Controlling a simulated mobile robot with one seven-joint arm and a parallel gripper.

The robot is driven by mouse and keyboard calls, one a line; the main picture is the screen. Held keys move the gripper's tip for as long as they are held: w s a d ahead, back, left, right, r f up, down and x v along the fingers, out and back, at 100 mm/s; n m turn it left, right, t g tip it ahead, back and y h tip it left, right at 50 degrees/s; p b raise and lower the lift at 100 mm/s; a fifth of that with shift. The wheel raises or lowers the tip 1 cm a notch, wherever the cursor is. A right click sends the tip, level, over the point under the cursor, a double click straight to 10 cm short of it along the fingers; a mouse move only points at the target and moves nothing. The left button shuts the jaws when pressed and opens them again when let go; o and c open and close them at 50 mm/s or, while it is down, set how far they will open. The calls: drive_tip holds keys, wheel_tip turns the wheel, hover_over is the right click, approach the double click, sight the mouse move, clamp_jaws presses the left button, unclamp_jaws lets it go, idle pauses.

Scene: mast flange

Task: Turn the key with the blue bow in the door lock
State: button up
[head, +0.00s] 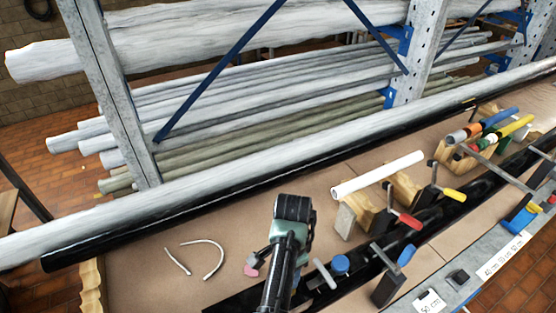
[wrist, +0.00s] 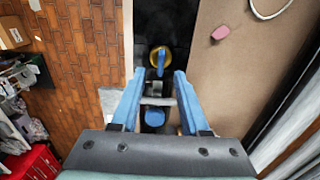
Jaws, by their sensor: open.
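In the wrist view, a small blue upright piece, which looks like the blue bow of the key (wrist: 160,57), stands in a round yellow-gold lock face (wrist: 154,52) on a black surface. My gripper (wrist: 159,76) has its two blue fingers apart, with nothing held between the tips. The bow lies just beyond the fingertips, roughly centred between them, and does not appear to touch either. How deep the key sits cannot be told. In the head view my own arm covers the area of the lock, and the fingers cannot be made out.
A blue round knob (head: 340,263) and a grey cylinder (head: 324,273) stand right beside my arm. Clamps with red (head: 410,220) and yellow handles are farther right. A pink piece (head: 251,270) and white bent wire (head: 214,262) lie left on the brown bench (head: 140,265). Long pipes line the back.

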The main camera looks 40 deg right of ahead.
drive_tip(key=shift+s+d+f+b, duration=0.1)
drive_tip(key=shift+d+f+b, duration=0.1)
drive_tip(key=shift+f+b, duration=0.55)
wheel_tip(320, 180, down, 2)
drive_tip(key=shift+a+f+b, duration=0.1)
drive_tip(key=shift+b, duration=0.7)
wheel_tip(320, 180, down, 3)
drive_tip(key=b, duration=0.3)
drive_tip(key=shift+f, duration=0.15)
drive_tip(key=shift+r, duration=0.25)
drive_tip(key=shift+c, duration=1)
clamp_jaws()
